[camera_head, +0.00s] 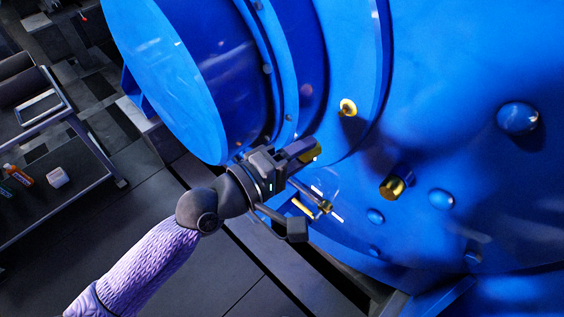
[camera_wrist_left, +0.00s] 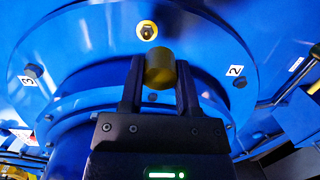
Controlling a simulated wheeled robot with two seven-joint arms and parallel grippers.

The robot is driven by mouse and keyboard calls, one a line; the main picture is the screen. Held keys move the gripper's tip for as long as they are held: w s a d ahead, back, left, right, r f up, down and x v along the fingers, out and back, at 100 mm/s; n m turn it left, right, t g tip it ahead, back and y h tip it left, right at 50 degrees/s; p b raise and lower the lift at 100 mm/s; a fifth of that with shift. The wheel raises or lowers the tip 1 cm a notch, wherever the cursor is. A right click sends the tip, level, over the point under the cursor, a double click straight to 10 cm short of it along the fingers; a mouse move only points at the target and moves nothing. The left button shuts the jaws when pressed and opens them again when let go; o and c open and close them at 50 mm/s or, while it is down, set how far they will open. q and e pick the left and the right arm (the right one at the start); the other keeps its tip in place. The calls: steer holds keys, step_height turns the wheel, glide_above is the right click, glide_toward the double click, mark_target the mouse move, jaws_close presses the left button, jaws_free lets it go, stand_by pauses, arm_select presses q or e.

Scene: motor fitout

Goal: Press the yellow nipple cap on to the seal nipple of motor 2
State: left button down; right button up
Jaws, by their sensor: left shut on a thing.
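My left gripper (camera_head: 308,152) is shut on the yellow nipple cap (camera_head: 315,154), close to the face of the big blue motor (camera_head: 450,60). In the left wrist view the cap (camera_wrist_left: 160,67) sits between the two dark fingers of the gripper (camera_wrist_left: 159,85). A yellow-ringed fitting with a dark centre (camera_wrist_left: 147,30) is on the blue face just beyond and above the cap. A gap shows between them in that picture. A similar yellow fitting (camera_head: 347,107) shows in the head view, above and right of the gripper. My right gripper is not in view.
White labels "3" (camera_wrist_left: 28,76) and "2" (camera_wrist_left: 235,71) flank the fitting. Bolt heads stud the flange. A brass cylinder (camera_head: 393,187) sticks out at the right, and slim brass and metal parts (camera_head: 323,206) lie below the gripper. A dark cart (camera_head: 60,190) stands at the left.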

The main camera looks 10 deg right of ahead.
arm_select(q)
steer(key=shift+d+r+n+t, duration=0.1)
steer(key=shift+r+n+t, duration=0.2)
steer(key=shift+n+t, duration=0.15)
steer(key=shift+w+a+r+n+t+y, duration=0.1)
steer(key=shift+a+r+n+t+y, duration=0.15)
steer(key=shift+n+t+y, duration=0.35)
steer(key=shift+t, duration=0.25)
steer(key=shift+r, duration=0.1)
steer(key=shift+x, duration=2.9)
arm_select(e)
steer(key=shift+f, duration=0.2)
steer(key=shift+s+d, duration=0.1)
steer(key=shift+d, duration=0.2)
